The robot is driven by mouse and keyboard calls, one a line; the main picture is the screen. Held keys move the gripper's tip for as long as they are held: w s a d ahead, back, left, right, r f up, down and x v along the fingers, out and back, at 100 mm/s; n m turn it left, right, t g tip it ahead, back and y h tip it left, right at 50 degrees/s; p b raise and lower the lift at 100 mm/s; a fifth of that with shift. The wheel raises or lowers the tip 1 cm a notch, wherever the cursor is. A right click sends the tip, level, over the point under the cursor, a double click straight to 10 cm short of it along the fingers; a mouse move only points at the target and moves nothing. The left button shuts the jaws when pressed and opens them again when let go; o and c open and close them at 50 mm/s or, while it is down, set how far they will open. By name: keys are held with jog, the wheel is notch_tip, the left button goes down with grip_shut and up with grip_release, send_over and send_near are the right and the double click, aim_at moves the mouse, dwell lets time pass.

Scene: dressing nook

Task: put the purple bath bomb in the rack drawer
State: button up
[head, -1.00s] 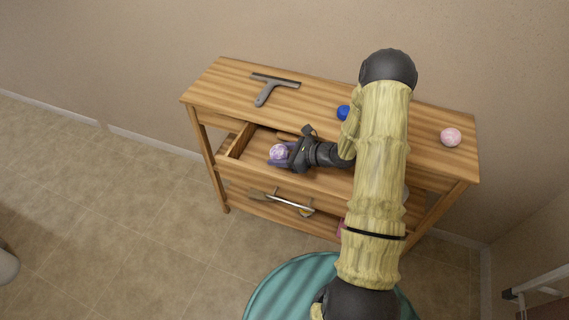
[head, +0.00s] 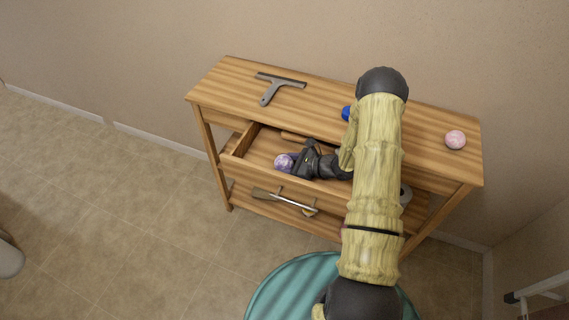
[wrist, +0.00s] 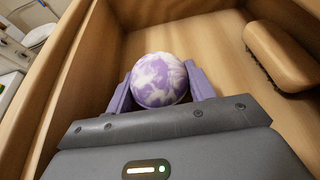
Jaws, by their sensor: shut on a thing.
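The purple bath bomb (head: 284,162) is a ball marbled purple and white. It also shows in the wrist view (wrist: 160,79), between the two purple fingers of my gripper (wrist: 160,92). My gripper (head: 290,164) is shut on it and reaches down inside the open rack drawer (head: 238,140). In the wrist view, the drawer's wooden walls (wrist: 88,70) stand around the ball. I cannot tell whether the ball touches the drawer floor. My arm hides the right part of the drawer.
A wooden brush-like block (wrist: 285,55) lies in the drawer beyond the ball. On the rack top (head: 225,85) are a grey squeegee (head: 272,87), a blue object (head: 346,113) and a pink ball (head: 455,139). A teal round mat (head: 275,290) lies in front.

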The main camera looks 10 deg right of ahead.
jog(key=shift+f, duration=0.1)
jog(key=shift+f, duration=0.1)
jog(key=o, duration=1.1)
jog(key=shift+c, duration=0.2)
jog(key=shift+r, duration=0.25)
jog(key=b+v, duration=0.1)
jog(key=v, duration=1)
jog(key=shift+f, duration=0.2)
jog(key=shift+s+d+r, duration=0.25)
jog(key=shift+s+d, duration=0.1)
